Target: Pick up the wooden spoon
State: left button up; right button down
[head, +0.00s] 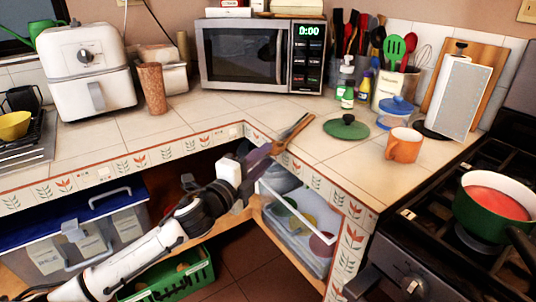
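The wooden spoon (294,131) is a long brown utensil at the inner corner of the tiled counter, reaching over its front edge. Its near end is beside the fingertips of my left gripper (264,155). My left arm comes in from the lower left, and the gripper points up and right towards the spoon. The fingers overlap the spoon's near end in the head view, so I cannot tell whether they are closed on it or only beside it. My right gripper is not in view.
A green lid (346,128), an orange mug (403,145) and a blue-lidded jar (395,112) stand to the right. A microwave (262,55) is behind. The stove holds a green pot (492,202). A clear bin (297,225) and green crate (172,281) are below the counter.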

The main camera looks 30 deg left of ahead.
pick_arm(q)
jog(key=shift+w, duration=0.55)
jog(key=shift+c, duration=0.4)
grip_shut()
notch_tip(320, 180, up, 2)
jog(key=p, duration=0.2)
jog(key=shift+r+p, duration=0.25)
jog(key=shift+p, duration=0.1)
